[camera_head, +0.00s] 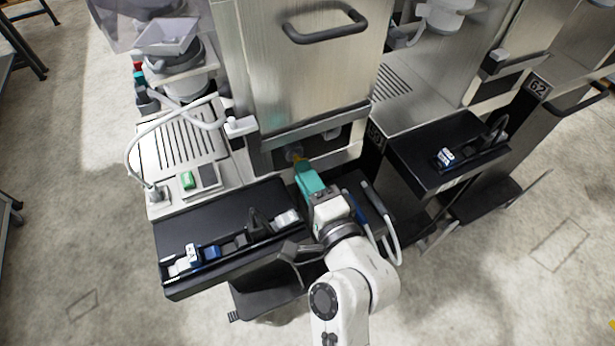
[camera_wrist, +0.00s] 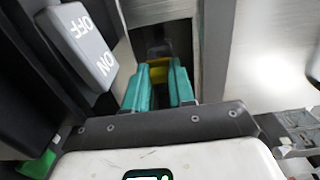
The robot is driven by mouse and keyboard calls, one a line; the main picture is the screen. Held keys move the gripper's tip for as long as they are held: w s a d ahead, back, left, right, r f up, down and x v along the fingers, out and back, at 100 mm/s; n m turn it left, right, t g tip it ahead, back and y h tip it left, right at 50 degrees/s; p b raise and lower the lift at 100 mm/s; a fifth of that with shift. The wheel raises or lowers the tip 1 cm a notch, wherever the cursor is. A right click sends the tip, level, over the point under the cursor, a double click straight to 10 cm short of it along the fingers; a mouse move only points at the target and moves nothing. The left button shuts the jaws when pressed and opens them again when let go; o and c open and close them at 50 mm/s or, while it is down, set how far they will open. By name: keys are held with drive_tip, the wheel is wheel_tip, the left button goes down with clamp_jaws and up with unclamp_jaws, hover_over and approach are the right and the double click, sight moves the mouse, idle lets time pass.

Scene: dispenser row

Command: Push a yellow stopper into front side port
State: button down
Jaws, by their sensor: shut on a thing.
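My gripper (camera_head: 305,170), with teal fingers, reaches up to the lower front of the steel dispenser. In the wrist view its two teal fingers (camera_wrist: 159,82) are closed on a yellow stopper (camera_wrist: 178,77).
A black tray (camera_head: 215,225) with several small parts lies left of my arm. Another black tray (camera_head: 430,165) is at the right.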

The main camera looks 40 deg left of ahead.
drive_tip(key=shift+x, duration=1.05)
drive_tip(key=c, duration=0.9)
unclamp_jaws()
drive_tip(key=b+v, duration=0.1)
drive_tip(key=v, duration=0.9)
drive_tip(key=shift+s+d, duration=0.15)
drive_tip(key=shift+d, duration=0.25)
drive_tip(key=d+f+n+h, duration=0.1)
drive_tip(key=d+f+h, duration=0.2)
drive_tip(key=d+f, duration=0.35)
drive_tip(key=w+d+f+n+h, duration=0.1)
drive_tip(key=d+f+h, duration=0.2)
drive_tip(key=d, duration=0.6)
drive_tip(key=d+f+n+h, duration=0.1)
drive_tip(key=d+f+h, duration=0.35)
drive_tip(key=d, duration=0.25)
drive_tip(key=s+d+f+g+h, duration=0.1)
drive_tip(key=s+d+g+h, duration=0.1)
drive_tip(key=s+d, duration=0.3)
drive_tip(key=s+d+f+g+h, duration=0.2)
drive_tip(key=s+d, duration=0.3)
drive_tip(key=d, duration=0.3)
drive_tip(key=s+d+f+n+g+h, duration=0.1)
drive_tip(key=s+d+f+h, duration=0.1)
drive_tip(key=s+d, duration=0.3)
drive_tip(key=shift+d+f+g, duration=0.1)
drive_tip(key=shift+d+g, duration=0.3)
drive_tip(key=shift+d, duration=0.95)
